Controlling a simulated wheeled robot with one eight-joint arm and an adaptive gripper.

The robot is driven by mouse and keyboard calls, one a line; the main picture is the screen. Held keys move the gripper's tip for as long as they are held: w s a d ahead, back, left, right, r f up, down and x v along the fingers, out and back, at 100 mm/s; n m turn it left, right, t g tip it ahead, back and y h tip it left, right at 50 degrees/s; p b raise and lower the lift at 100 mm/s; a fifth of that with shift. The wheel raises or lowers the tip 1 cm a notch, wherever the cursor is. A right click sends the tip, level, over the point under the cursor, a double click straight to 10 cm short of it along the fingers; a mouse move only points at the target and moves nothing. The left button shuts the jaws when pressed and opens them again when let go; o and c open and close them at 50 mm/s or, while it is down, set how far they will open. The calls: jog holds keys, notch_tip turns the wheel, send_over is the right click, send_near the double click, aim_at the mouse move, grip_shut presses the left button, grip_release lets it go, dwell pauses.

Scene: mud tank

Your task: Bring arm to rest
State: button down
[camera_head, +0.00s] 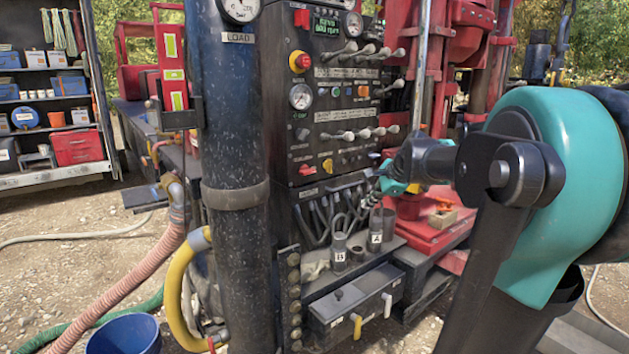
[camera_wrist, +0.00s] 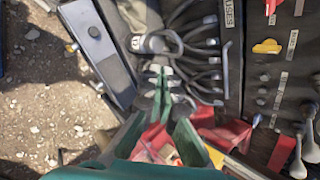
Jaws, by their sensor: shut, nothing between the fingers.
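My arm comes in from the right in the head view, with a teal link close to the camera. My gripper (camera_head: 383,178) is in front of the black control panel (camera_head: 318,98), just above the labelled cups. In the wrist view my gripper (camera_wrist: 163,74) shows green fingers with pale tips. They are shut with nothing between them. Looped grey cables (camera_wrist: 190,45) are behind the tips; whether the tips touch them I cannot tell. Cup A (camera_head: 376,238) and cup B (camera_head: 339,251) stand on a ledge below my gripper.
A grey drawer box (camera_head: 352,302) juts out below the ledge. A red tray (camera_head: 428,230) is behind my forearm. A thick black column (camera_head: 236,170), a yellow hose (camera_head: 173,292) and a blue bucket (camera_head: 124,335) are at left. Gravel ground is open at far left, before the shelves (camera_head: 55,85).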

jog(key=s+d+f+n+g+h, duration=0.1)
jog(key=s+f+n+h, duration=0.3)
jog(key=s+f+n, duration=1.3)
jog(key=s+f+g, duration=0.1)
jog(key=s+f, duration=0.7)
jog(key=f, duration=0.1)
jog(key=shift+s+g, duration=0.15)
jog(key=shift+g, duration=0.15)
